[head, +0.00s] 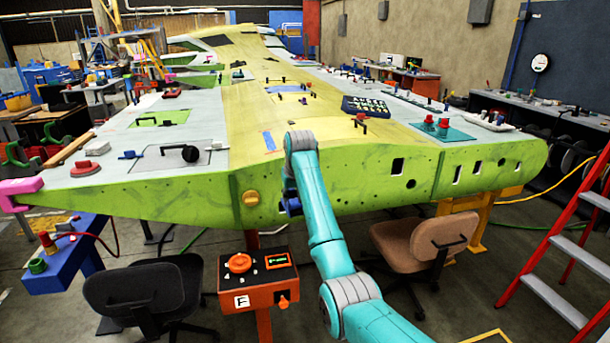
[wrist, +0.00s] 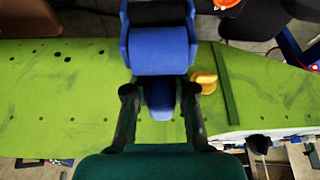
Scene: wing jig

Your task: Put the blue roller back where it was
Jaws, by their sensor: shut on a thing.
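The blue roller (wrist: 160,50) is at the top middle of the wrist view, with a blue frame and a dark part behind it. My gripper (wrist: 160,95) is shut on its narrower blue part, one dark finger on each side. In the head view a bit of the roller (head: 292,206) shows beside my arm, in front of the wing's green front face (head: 345,185). My arm hides most of the gripper there. The roller is held in the air; I cannot tell whether it touches the green face.
A yellow knob (head: 251,198) is on the green face left of my arm. An orange control box (head: 258,285) stands below. Two chairs, black (head: 150,295) and brown (head: 425,240), flank my arm. A red ladder (head: 560,250) is at right. Several tools lie on the wing top.

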